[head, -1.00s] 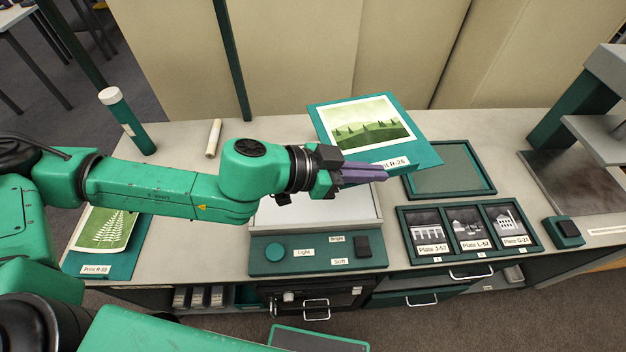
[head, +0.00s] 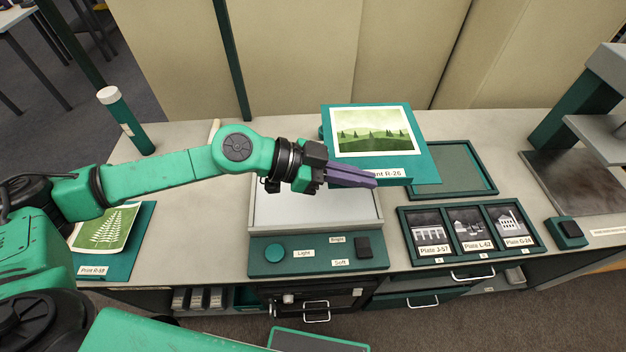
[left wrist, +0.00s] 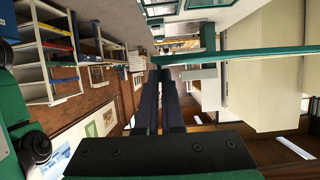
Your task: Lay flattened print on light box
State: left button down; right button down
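The print R-26 (head: 424,147), a green landscape on a teal mount, is held up over the back right of the light box. My left gripper (head: 376,181) is shut on the mount's front edge, its purple fingers partly covering the label. In the left wrist view the mount shows edge-on as a teal strip (left wrist: 250,57) at the fingertips (left wrist: 160,72). The light box (head: 290,214) has a pale, bare panel, partly hidden by my gripper, and a teal front with a round knob and labels. My right gripper is not in view.
Print R-19 (head: 107,229), a fern, lies at the left. A teal tube (head: 128,124) stands behind it. An empty teal tray (head: 466,190) and a case of three plates (head: 408,245) lie right of the light box. A press (head: 590,130) stands far right.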

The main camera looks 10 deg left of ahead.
pick_arm(q)
jog(key=w+a+f+b, duration=0.1)
jog(key=w+a, duration=0.1)
jog(key=a, duration=0.4)
jog(key=b, duration=0.7)
send_over(296, 214)
notch_tip(296, 214, down, 19)
jog(key=shift+w+b, duration=0.1)
jog(key=shift+b, duration=0.5)
jog(key=shift+f, duration=0.1)
jog(key=c, duration=1.1)
grip_release()
jog(key=shift+o, duration=0.2)
